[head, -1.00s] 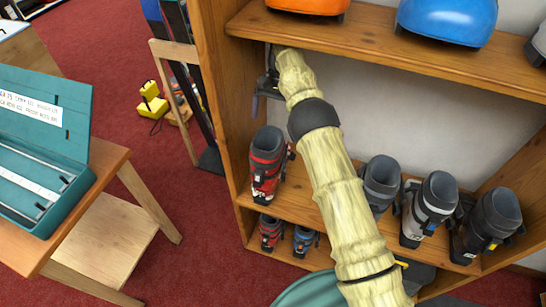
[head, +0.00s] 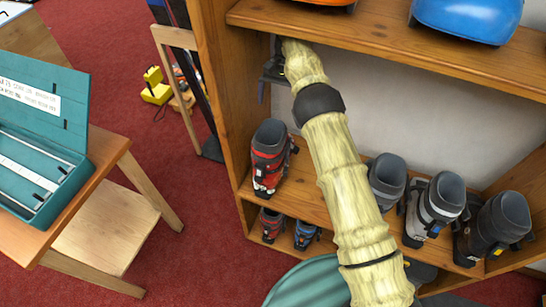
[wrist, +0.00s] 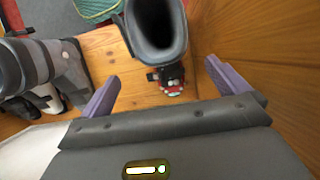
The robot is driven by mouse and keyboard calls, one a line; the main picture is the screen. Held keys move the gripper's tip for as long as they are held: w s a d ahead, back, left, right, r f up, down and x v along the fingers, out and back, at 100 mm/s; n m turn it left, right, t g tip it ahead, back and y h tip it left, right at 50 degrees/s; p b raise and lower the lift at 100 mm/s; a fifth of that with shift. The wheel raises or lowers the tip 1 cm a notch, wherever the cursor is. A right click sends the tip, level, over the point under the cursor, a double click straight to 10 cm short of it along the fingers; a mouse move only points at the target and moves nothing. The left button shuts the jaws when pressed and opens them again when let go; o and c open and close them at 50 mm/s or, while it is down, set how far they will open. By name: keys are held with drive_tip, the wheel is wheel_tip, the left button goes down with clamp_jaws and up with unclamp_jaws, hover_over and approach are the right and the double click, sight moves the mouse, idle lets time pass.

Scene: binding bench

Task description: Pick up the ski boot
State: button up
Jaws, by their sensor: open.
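A red and dark grey ski boot (head: 268,170) stands upright at the left end of the middle shelf, close to the side panel. In the wrist view its open grey cuff (wrist: 158,25) faces me, with a bit of red shell below it. My gripper (head: 266,86) is above this boot, under the upper shelf, partly hidden behind my arm in the head view. In the wrist view its two purple fingers (wrist: 160,76) are apart, with nothing between them but the boot beyond and some shelf. The gripper appears not to touch the boot.
More grey boots (head: 436,198) stand to the right on the same shelf. Small red and blue boots (head: 304,236) are on the shelf below. The wooden side panel (head: 222,110) and upper shelf (head: 390,50), with helmets, bound the space. A teal case (head: 40,130) lies on a table at left.

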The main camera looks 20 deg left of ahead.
hover_over(273, 132)
drive_tip(key=shift+w+d+f, duration=0.1)
drive_tip(key=shift+d+f, duration=0.05)
drive_tip(key=shift+f, duration=0.8)
drive_tip(key=shift+w+d+f, duration=0.1)
drive_tip(key=shift+d+f, duration=0.05)
drive_tip(key=shift+f, duration=0.85)
drive_tip(key=shift+w+d+f, duration=0.1)
drive_tip(key=shift+d+f, duration=0.05)
drive_tip(key=shift+f, duration=0.8)
drive_tip(key=shift+s+f, duration=0.1)
drive_tip(key=p+x, duration=0.1)
drive_tip(key=x, duration=0.4)
drive_tip(key=shift+a, duration=0.1)
drive_tip(key=c, duration=1.6)
drive_tip(key=shift+c, duration=0.5)
drive_tip(key=shift+r, duration=0.25)
